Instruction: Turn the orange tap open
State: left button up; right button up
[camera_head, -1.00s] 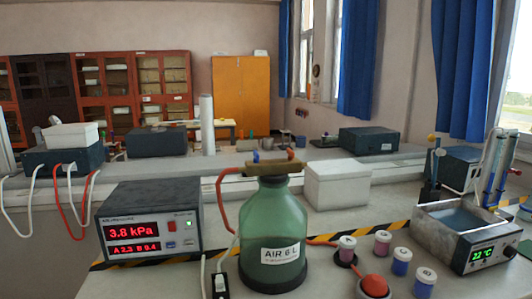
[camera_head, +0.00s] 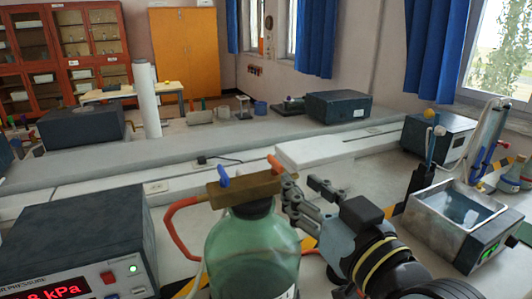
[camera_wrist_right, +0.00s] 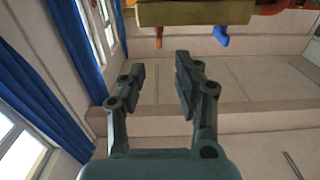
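A green glass bottle (camera_head: 252,250) stands at the front middle with a brass block (camera_head: 243,190) on its top. The orange tap (camera_head: 276,164) sticks up from the block's right end, and a blue tap (camera_head: 223,175) from its left end. My right gripper (camera_head: 304,192) is just right of the orange tap, its fingers apart. In the right wrist view my right gripper (camera_wrist_right: 160,70) is open and empty; the orange tap (camera_wrist_right: 158,38) shows beyond the fingertips, roughly in line with the gap, beside the blue tap (camera_wrist_right: 221,36). My left gripper is not in view.
A pressure meter (camera_head: 78,240) stands at the front left, and an orange hose (camera_head: 172,222) loops beside the bottle. A water bath (camera_head: 458,222) stands at the right.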

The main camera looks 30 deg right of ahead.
aim_at(282, 167)
jog(key=w, duration=1)
jog(key=shift+w+d+p, duration=0.2)
jog(key=shift+d+p, duration=0.1)
grip_shut()
